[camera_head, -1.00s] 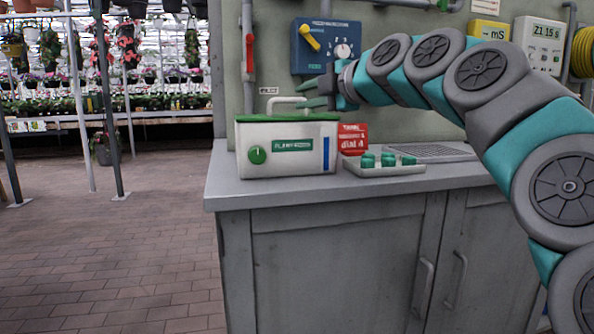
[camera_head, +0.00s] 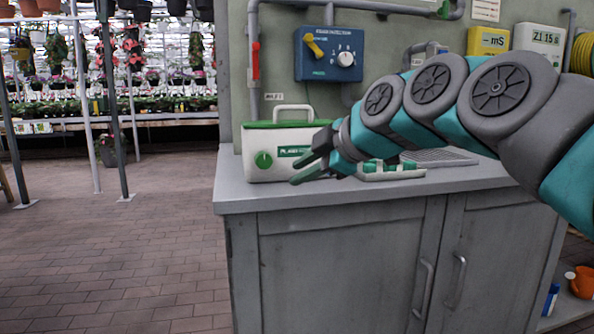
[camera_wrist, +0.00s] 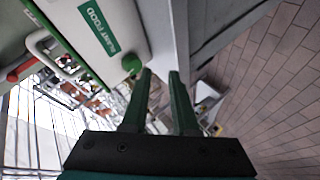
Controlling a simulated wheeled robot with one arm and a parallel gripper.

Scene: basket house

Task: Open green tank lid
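The white tank has a green lid (camera_head: 290,124) with a white loop handle (camera_head: 293,109) on top. The tank body (camera_head: 250,165) stands on the left end of the grey counter, with a green round knob (camera_head: 263,160) and a green label on its front. The lid lies flat on the tank. My gripper (camera_head: 305,169) is open and empty in front of the tank's right part, hiding that part. In the wrist view the open fingers (camera_wrist: 160,100) point toward the tank's front edge, near the green knob (camera_wrist: 132,64); the "PLANT FOOD" label (camera_wrist: 98,28) shows there too.
A tray (camera_head: 395,173) with green items is partly hidden behind my arm. A blue wall box (camera_head: 328,53) with a yellow lever and a white dial hangs above. Pipes run along the wall. The floor left of the counter is clear.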

